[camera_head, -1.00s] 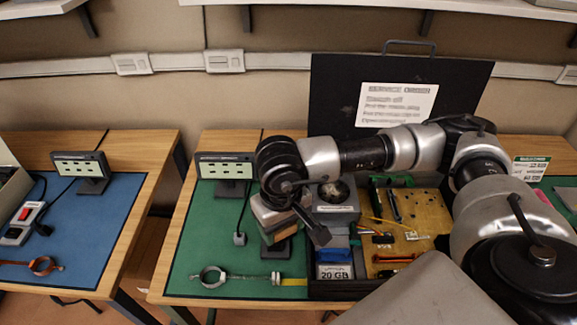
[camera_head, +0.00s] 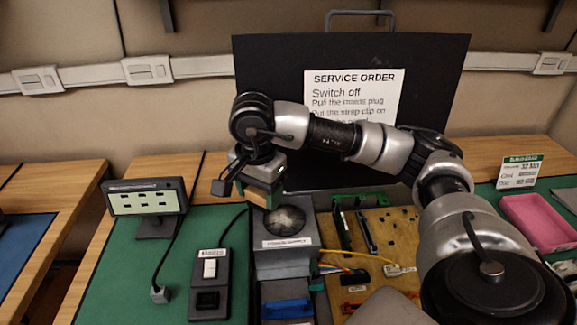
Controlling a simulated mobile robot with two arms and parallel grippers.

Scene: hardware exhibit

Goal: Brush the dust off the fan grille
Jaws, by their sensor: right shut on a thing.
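The fan grille (camera_head: 285,220) is a round, grey, dusty-looking opening on top of the grey power supply box (camera_head: 285,262). My right gripper (camera_head: 252,180) is above and to the left of the grille. My left gripper is not in view.
A black switch box (camera_head: 209,285) and a small screen (camera_head: 146,203) stand left on the green mat (camera_head: 110,265). A circuit board (camera_head: 372,245) lies right of the power supply. A black service order panel (camera_head: 270,75) stands behind. A pink tray (camera_head: 540,222) is at the right.

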